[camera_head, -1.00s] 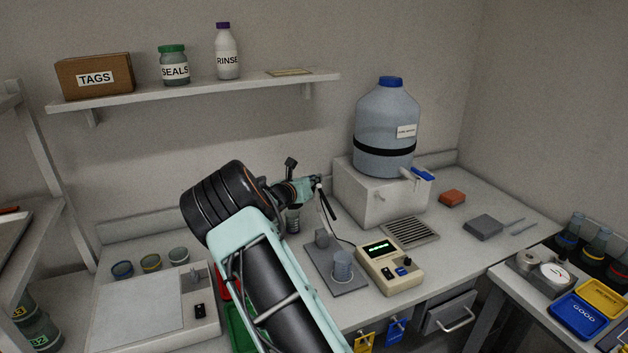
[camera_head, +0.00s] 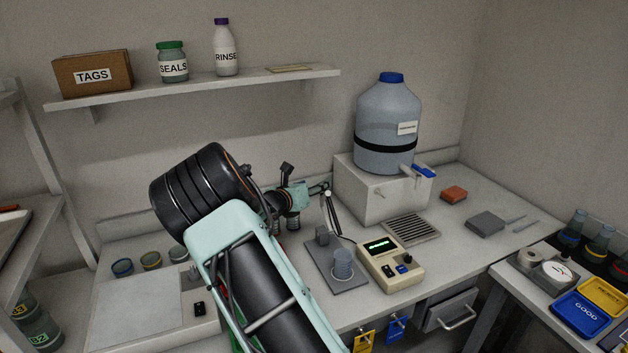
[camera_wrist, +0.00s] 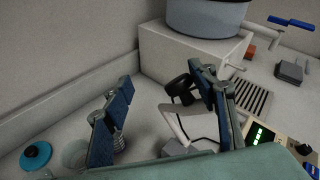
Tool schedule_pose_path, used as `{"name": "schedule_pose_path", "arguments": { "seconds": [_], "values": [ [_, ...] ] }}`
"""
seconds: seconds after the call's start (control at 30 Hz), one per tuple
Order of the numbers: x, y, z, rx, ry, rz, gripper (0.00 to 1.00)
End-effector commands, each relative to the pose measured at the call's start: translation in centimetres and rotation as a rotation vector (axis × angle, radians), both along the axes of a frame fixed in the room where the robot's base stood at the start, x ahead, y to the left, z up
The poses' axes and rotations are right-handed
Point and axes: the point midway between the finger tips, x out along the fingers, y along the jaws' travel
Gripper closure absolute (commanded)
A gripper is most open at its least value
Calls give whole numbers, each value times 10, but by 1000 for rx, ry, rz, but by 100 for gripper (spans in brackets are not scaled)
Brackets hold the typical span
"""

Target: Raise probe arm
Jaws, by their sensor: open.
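The probe arm (camera_wrist: 188,125) is a pale bent bar with a black round part at its upper end, seen between my fingers in the wrist view. In the head view its pale and dark bars (camera_head: 332,212) rise behind the meter. A grey stand plate (camera_head: 324,262) with a clear cup (camera_head: 343,264) lies beside the beige meter (camera_head: 390,264), which has a green display. My gripper (camera_head: 318,190) is open, just left of the probe arm. In the wrist view my gripper (camera_wrist: 163,105) has one finger on each side of the bar. Contact cannot be told.
A large blue-capped bottle (camera_head: 386,125) stands on a white block (camera_head: 378,192) behind the meter. A drain grille (camera_head: 411,229) lies right of the stand. A shelf (camera_head: 200,88) holds labelled containers above my arm.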

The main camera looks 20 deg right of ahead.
Motion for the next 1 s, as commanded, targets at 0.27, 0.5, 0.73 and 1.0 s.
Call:
{"name": "schedule_pose_path", "arguments": {
  "seconds": [0.27, 0.5, 0.73, 1.0],
  "values": [
    [-19, 60, 18, 12, -8, 50, 60],
    [-26, 64, 23, 6, -11, 46, 60],
    [-27, 62, 25, 5, -14, 43, 60],
    [-53, -3, 58, 24, -164, -153, 60]
  ]
}}
